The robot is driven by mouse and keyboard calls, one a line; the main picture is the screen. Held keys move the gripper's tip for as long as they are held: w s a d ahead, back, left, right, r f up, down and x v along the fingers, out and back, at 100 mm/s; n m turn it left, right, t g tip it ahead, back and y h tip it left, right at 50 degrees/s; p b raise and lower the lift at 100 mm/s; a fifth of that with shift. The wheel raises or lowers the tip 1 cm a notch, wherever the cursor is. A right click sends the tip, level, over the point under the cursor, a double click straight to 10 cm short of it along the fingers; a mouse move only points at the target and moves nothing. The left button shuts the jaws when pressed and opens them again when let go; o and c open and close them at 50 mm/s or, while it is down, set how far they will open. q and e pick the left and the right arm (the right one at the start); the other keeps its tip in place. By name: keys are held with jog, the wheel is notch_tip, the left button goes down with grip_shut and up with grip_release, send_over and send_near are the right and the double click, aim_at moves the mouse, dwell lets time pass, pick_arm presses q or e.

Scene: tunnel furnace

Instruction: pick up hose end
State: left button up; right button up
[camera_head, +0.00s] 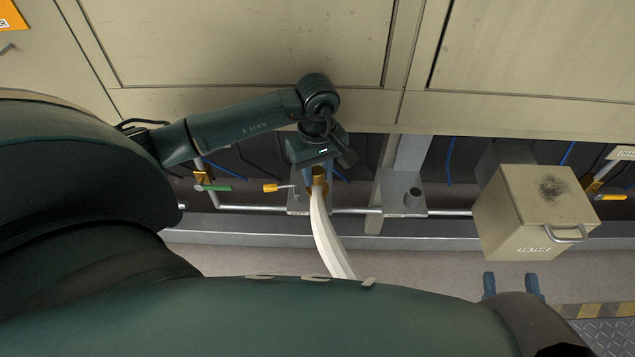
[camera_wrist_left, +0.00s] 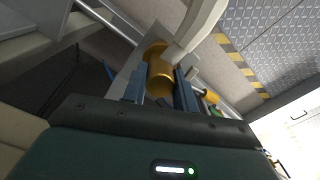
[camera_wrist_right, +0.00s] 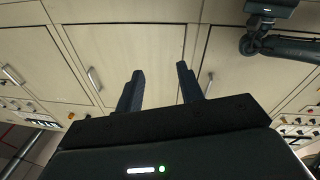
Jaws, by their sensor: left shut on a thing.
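The hose end (camera_wrist_left: 161,78) is a brass fitting, and a white hose (camera_head: 328,240) runs from it toward the front. My left gripper (camera_head: 318,165) is shut on the brass fitting, one finger on each side, as the left wrist view shows. A second brass ring (camera_wrist_left: 153,50) sits right beside the held part; I cannot tell whether the two are joined. In the head view the brass is just below the gripper, in front of a grey bracket (camera_head: 298,204). My right gripper (camera_head: 512,285) is open and empty; its spread fingers also show in the right wrist view (camera_wrist_right: 160,85).
A beige box (camera_head: 530,215) with a handle stands to the right, just behind my right gripper. A horizontal pipe (camera_head: 250,208) with green and yellow valve handles runs along the furnace base. Beige cabinet panels (camera_head: 240,40) rise behind. Floor shows between pipe and my body.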

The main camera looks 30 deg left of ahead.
pick_arm(q)
grip_shut()
jog(key=shift+r, duration=0.1)
jog(key=shift+r, duration=0.3)
notch_tip(320, 180, up, 9)
jog(key=p, duration=0.2)
jog(key=shift+f+p, duration=0.2)
jog(key=shift+p, duration=0.1)
jog(key=shift+r, duration=0.35)
pick_arm(e)
jog(key=shift+w+d+f+m+g+h, duration=0.1)
jog(key=shift+w+d+m+g+h, duration=0.1)
jog(key=shift+d+m+g+h, duration=0.55)
jog(key=shift+a, duration=0.2)
pick_arm(q)
jog(key=shift+r, duration=0.1)
